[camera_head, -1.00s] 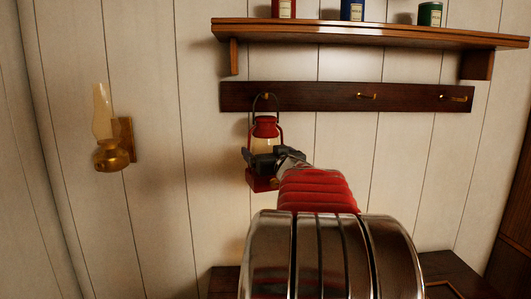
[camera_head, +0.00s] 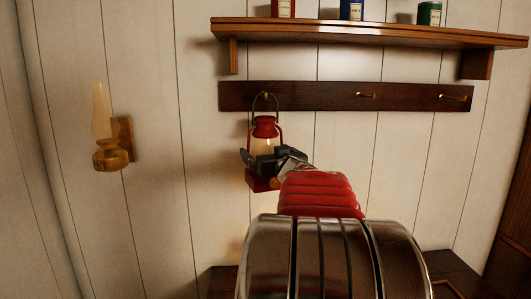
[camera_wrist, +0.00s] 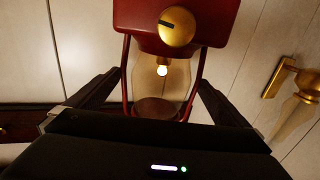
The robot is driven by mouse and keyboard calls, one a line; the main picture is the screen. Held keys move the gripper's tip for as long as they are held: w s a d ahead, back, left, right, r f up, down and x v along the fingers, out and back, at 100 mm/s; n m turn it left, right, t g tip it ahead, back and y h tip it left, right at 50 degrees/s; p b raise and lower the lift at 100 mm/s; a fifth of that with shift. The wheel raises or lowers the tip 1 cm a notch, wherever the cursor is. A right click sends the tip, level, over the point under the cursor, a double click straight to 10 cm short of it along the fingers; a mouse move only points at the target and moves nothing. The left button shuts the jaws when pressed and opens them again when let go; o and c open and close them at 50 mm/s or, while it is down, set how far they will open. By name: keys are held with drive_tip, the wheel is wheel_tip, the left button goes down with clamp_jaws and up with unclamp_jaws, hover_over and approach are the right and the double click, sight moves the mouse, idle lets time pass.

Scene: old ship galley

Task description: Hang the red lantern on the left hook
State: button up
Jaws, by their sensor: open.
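The red lantern (camera_head: 265,127) is upright below the left end of the dark hook board, its wire handle looped up at the left hook (camera_head: 265,95). The handle appears to hang over the hook; the exact contact is too small to tell. My gripper (camera_head: 264,161) is open around the lantern's lower half, one finger on each side. In the wrist view, the lantern's red base (camera_wrist: 215,22), brass knob and lit glass show between the two spread dark fingers of my gripper (camera_wrist: 160,88). There, gaps show between the fingers and the lantern's side wires.
The hook board (camera_head: 310,97) has two free brass hooks, the middle one (camera_head: 366,96) and the right one (camera_head: 452,97). A wooden shelf (camera_head: 350,33) with several tins is above. A brass wall lamp (camera_head: 110,154) is at left. Dark furniture stands below.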

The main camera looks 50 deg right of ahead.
drive_tip(key=v, duration=1.2)
drive_tip(key=shift+s+a, duration=0.2)
drive_tip(key=shift+s, duration=0.1)
